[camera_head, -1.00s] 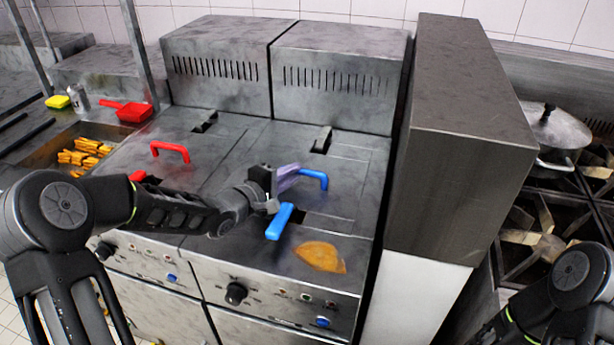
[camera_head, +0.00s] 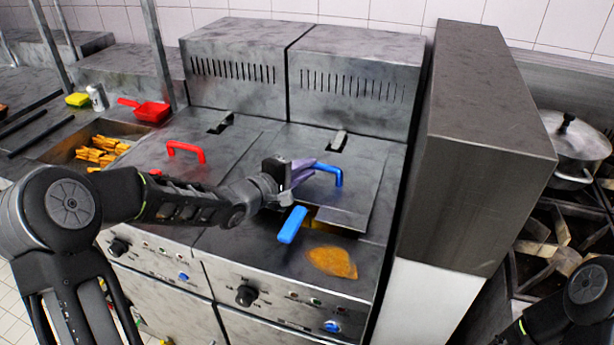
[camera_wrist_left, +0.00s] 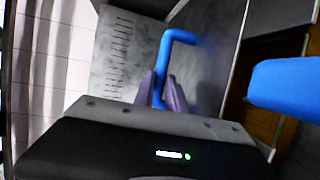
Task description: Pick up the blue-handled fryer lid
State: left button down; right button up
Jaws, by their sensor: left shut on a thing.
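The fryer lid (camera_head: 352,203) is a grey metal plate on the right-hand fryer, with a blue handle (camera_head: 334,172). My left gripper (camera_head: 303,170) is shut on this handle, coming from its left side. In the left wrist view, the purple fingertips (camera_wrist_left: 162,92) close around the blue bar of the handle (camera_wrist_left: 163,60). The lid's front edge looks raised, with a yellowish opening (camera_head: 335,226) under it. The lid still lies near the fryer top at the back. My right gripper is out of view.
A separate blue basket handle (camera_head: 291,225) sticks up just in front of the lid, close below my left gripper. A brown stain (camera_head: 331,262) lies on the fryer front. A tall metal cabinet (camera_head: 480,150) borders the right. A red-handled lid (camera_head: 186,152) is at left.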

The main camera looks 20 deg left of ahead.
pick_arm(q)
notch_tip(320, 180, up, 7)
jog(key=p, duration=0.1)
jog(key=shift+r, duration=0.15)
dwell(0.7)
